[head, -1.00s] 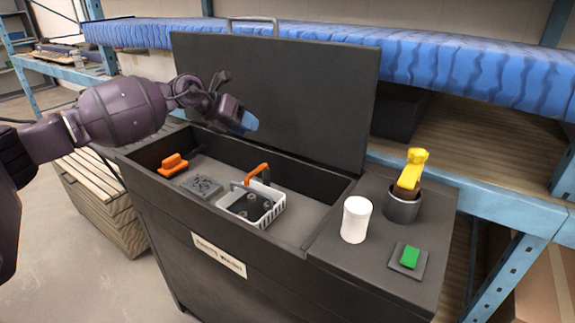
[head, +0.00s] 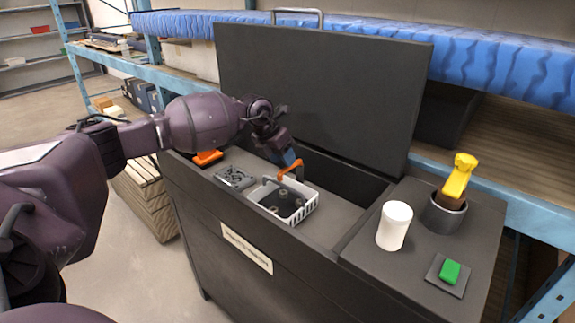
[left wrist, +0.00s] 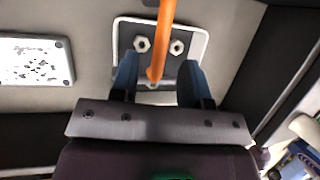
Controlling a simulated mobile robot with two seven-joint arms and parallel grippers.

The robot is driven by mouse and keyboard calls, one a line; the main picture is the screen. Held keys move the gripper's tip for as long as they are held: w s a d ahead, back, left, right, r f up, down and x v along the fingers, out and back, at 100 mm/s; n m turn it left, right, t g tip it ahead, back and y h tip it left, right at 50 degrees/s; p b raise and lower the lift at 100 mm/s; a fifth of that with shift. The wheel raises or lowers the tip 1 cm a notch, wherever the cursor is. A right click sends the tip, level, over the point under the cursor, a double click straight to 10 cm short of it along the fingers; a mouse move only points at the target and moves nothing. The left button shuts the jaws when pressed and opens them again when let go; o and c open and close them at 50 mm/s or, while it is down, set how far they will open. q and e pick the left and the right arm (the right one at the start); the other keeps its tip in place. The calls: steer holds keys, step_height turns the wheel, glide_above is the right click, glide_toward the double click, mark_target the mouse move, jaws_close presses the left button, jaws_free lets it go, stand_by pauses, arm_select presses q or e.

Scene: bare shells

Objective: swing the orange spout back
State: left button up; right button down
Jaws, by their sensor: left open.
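The orange spout (head: 292,168) is a bent bar that rises at the back of a white basket (head: 308,212) inside the open black chest. In the left wrist view the spout (left wrist: 166,30) runs down between my blue fingers. My left gripper (head: 288,158) is at the spout from above. Its two fingers are apart, one on each side of the bar, in the left wrist view (left wrist: 157,65). I see a gap on both sides of the bar. The spout's base is partly hidden. My right gripper is not in view.
The raised black lid (head: 320,90) stands behind. A grey grate (head: 235,178) and an orange handle (head: 207,157) lie left in the chest. A white cylinder (head: 394,226), a yellow-topped tool in a dark cup (head: 445,214) and a green block (head: 450,271) stand on the right shelf.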

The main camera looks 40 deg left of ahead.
arm_select(q)
steer(key=shift+x, duration=1.4)
jaws_close()
